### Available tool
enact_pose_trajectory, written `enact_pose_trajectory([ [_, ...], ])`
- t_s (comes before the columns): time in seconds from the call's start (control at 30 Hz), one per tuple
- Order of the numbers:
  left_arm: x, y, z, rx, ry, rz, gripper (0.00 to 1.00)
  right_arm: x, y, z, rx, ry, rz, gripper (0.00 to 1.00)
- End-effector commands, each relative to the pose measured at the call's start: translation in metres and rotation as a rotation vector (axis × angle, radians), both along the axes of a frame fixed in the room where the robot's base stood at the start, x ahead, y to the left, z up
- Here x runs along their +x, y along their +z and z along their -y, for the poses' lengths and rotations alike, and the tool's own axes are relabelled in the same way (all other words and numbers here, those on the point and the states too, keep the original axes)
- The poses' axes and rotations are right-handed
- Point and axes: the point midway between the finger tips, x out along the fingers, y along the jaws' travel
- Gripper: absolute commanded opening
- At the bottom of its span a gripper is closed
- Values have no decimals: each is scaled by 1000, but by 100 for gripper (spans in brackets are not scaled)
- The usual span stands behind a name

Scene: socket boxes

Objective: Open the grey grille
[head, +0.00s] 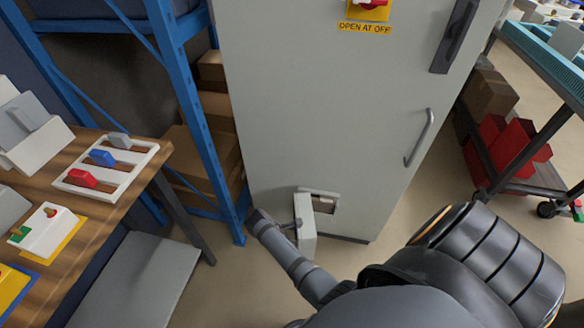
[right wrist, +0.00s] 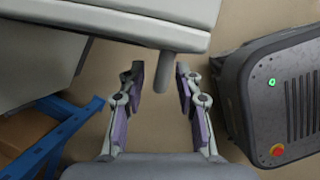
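The grey grille (head: 304,224) is a small pale flap low on the front of the tall grey cabinet (head: 310,110). It stands out from the cabinet, and part of an opening (head: 326,203) shows beside it. In the right wrist view the grille (right wrist: 130,22) crosses the top, with a rounded grey knob (right wrist: 180,66) hanging from it. My right gripper (right wrist: 160,85) is open there, its fingers apart, with the knob's end near the gap between the tips. It looks empty; contact with the knob is unclear. My left gripper is not in view.
A blue rack (head: 194,100) with cardboard boxes stands left of the cabinet. A wooden table (head: 125,195) with socket boxes is at the left. A cart (head: 520,185) with red bins stands at the right. The cabinet door has a curved handle (head: 420,140).

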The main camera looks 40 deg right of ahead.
Motion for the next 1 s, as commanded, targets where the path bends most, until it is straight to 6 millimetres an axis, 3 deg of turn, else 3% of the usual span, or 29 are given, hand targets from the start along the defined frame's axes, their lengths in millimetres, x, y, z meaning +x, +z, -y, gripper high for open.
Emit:
enact_pose_trajectory([
  [0.37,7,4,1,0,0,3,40,0,-3,-1,0,1,0,34],
  [0.63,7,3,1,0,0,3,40,0,-3,-1,0,1,0,0],
  [1.0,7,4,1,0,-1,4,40,0,-3,-1,0,0,-1,0],
])
